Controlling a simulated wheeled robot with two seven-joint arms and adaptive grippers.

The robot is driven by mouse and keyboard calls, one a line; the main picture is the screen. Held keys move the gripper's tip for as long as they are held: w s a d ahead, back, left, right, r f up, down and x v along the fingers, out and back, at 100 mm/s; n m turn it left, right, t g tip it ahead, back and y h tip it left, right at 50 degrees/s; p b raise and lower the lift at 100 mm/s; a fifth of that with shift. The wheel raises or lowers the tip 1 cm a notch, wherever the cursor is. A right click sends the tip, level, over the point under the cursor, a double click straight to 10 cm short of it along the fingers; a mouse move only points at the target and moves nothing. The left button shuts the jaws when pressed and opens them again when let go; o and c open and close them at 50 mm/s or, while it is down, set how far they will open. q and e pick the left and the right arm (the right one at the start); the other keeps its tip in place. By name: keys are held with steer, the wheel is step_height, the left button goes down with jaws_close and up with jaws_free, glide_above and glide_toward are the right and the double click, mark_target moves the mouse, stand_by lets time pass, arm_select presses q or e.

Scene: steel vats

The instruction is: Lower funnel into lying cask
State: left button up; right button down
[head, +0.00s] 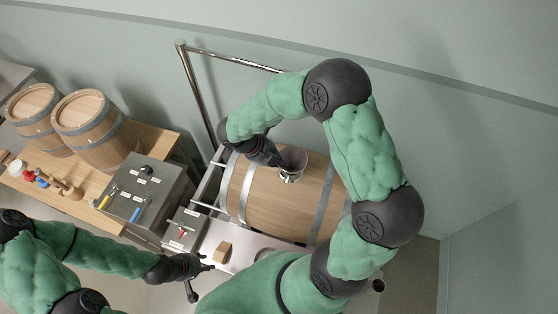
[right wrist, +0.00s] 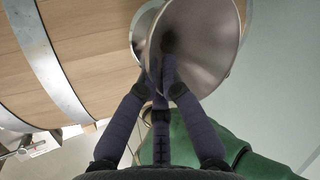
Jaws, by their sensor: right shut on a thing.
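The lying cask (head: 262,192), wood with steel hoops, rests on its side on a metal stand. The steel funnel (head: 293,158) is over the top of the cask, above a shiny metal part (head: 289,176) there. My right gripper (head: 277,160) is shut on the funnel's side. In the right wrist view the funnel (right wrist: 205,45) sits at the fingertips (right wrist: 165,82), its wide mouth facing the camera, the cask (right wrist: 85,50) behind on the left. The spout's tip is hidden, so I cannot tell whether it is in the cask. My left gripper (head: 205,272) is open and empty, left of the wooden block.
A small wooden block (head: 222,252) lies on the steel surface in front of the cask. A metal rail (head: 197,90) rises behind the lying cask.

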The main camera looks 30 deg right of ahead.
steer(key=shift+f+b, duration=0.6)
steer(key=shift+f, duration=0.65)
steer(key=c, duration=1.3)
jaws_free()
steer(key=shift+c, duration=0.2)
steer(key=v, duration=1.2)
